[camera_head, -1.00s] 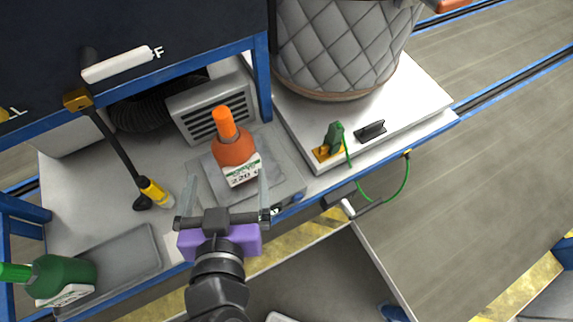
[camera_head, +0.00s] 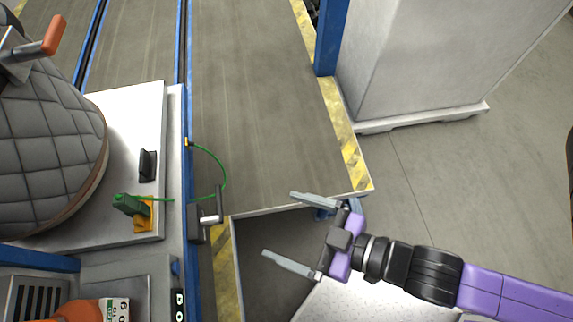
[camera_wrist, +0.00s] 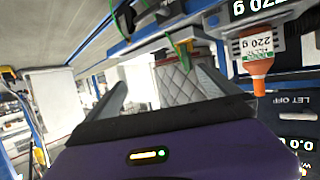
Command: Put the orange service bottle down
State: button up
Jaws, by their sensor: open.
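The orange service bottle (camera_head: 84,312) shows at the lower left edge of the head view, partly cut off, with a white label. In the wrist view, the bottle (camera_wrist: 258,62) shows at the right, its label reading 220 g. In the earlier head view it stands upright on a grey plate of the bench. My gripper (camera_head: 278,229) is open, with nothing between its fingers. It is well to the right of the bottle, above a dark grey open-topped bin or tray.
A white platform (camera_head: 120,100) carries a quilted grey body (camera_head: 45,150) and a green plug (camera_head: 128,204) with a green cable. A blue post (camera_head: 330,38) and a pale cabinet (camera_head: 420,60) stand at the back. Yellow-black striped edging (camera_head: 342,130) borders the floor track.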

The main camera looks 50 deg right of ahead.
jog(key=s+d+r+m+t+h, duration=0.1)
jog(key=s+d+r+m+h, duration=0.2)
jog(key=s+d, duration=0.3)
jog(key=shift+r, duration=0.85)
